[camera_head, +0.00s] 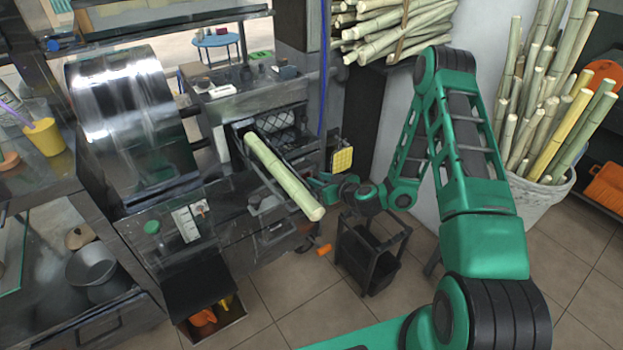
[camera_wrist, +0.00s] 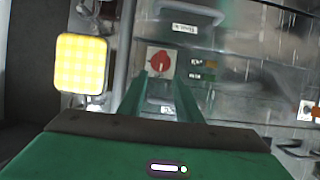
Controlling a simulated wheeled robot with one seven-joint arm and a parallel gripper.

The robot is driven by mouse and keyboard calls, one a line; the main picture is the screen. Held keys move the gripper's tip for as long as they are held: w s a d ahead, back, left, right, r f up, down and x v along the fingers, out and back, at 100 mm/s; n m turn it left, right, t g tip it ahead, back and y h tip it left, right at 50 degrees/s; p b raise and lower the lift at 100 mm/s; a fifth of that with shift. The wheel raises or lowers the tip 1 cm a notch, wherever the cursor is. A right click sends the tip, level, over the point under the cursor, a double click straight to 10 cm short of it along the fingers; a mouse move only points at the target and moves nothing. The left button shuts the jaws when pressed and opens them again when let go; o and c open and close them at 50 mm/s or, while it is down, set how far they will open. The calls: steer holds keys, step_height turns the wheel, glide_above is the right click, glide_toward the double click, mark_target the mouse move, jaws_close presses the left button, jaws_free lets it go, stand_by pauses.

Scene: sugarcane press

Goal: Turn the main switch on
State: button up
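The main switch appears to be a red rotary knob (camera_wrist: 158,64) on a square white plate in the wrist view. Its pointer looks roughly vertical; whether it is on or off I cannot tell. It sits on the side of the metal press (camera_head: 135,120); in the head view I cannot make it out. My gripper (camera_wrist: 160,80) is open, its two green fingers apart and pointing at the knob. The knob shows between and just beyond the fingertips, and contact cannot be judged. In the head view my gripper (camera_head: 322,187) is beside the press, partly hidden.
A yellow square panel (camera_wrist: 81,63) is left of my fingers, also visible in the head view (camera_head: 342,159). A sugarcane stalk (camera_head: 283,177) sticks out of the press above my gripper. A black stand (camera_head: 370,255) is below my arm. A cane bucket (camera_head: 540,195) stands at right.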

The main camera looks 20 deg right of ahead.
mark_target(310, 175)
steer(key=shift+x, duration=2.2)
jaws_close()
